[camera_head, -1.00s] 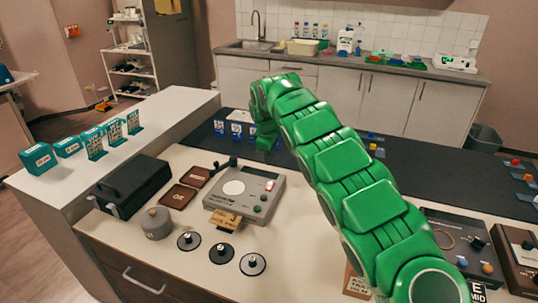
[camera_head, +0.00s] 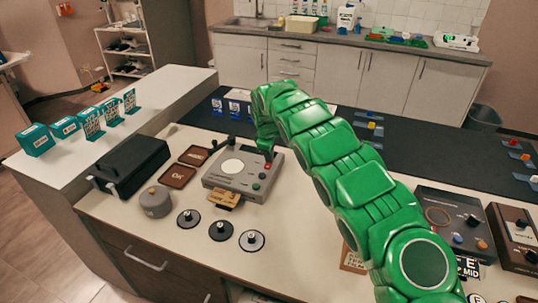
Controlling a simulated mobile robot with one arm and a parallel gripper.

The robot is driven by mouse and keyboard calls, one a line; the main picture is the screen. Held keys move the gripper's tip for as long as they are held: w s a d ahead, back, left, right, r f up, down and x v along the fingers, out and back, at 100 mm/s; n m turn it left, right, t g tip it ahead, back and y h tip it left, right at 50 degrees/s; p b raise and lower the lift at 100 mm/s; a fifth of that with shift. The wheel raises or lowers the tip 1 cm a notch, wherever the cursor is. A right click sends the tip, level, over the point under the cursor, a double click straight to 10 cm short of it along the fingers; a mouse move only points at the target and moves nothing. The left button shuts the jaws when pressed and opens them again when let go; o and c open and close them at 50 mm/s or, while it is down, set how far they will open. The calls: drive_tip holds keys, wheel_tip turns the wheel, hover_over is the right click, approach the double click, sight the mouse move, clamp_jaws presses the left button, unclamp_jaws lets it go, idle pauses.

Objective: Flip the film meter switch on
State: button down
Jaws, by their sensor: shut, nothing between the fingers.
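The film meter looks to be the grey box (camera_head: 226,176) with a round white disc on top, standing on the table left of my arm. A small red part, which may be its switch, and a green and a red button show on its right side. My green arm reaches in from the lower right and bends down at its far end. My gripper (camera_head: 268,153) is shut and empty, pointing down at the box's back right part beside the red part. Its tip hides some of that spot, and I cannot tell whether it touches.
A black case (camera_head: 131,161), brown trays (camera_head: 178,176), a grey round weight (camera_head: 156,202) and several black-knobbed discs (camera_head: 220,231) lie around the box. Control boxes (camera_head: 452,220) stand at the right. A dark mat (camera_head: 408,165) lies behind.

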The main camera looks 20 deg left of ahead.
sight(268, 166)
drive_tip(key=shift+a+f+g, duration=0.1)
drive_tip(key=shift+f+g, duration=0.1)
drive_tip(key=shift+g, duration=0.1)
idle(0.4)
drive_tip(key=shift+s, duration=0.1)
drive_tip(key=shift+s+r, duration=0.15)
drive_tip(key=shift+s, duration=0.5)
drive_tip(key=shift+r, duration=0.1)
wheel_tip(268, 166, up, 14)
drive_tip(key=s, duration=0.2)
drive_tip(key=shift+f, duration=0.2)
drive_tip(key=shift+w, duration=0.1)
idle(0.5)
drive_tip(key=shift+w+r, duration=0.1)
drive_tip(key=shift+w, duration=0.6)
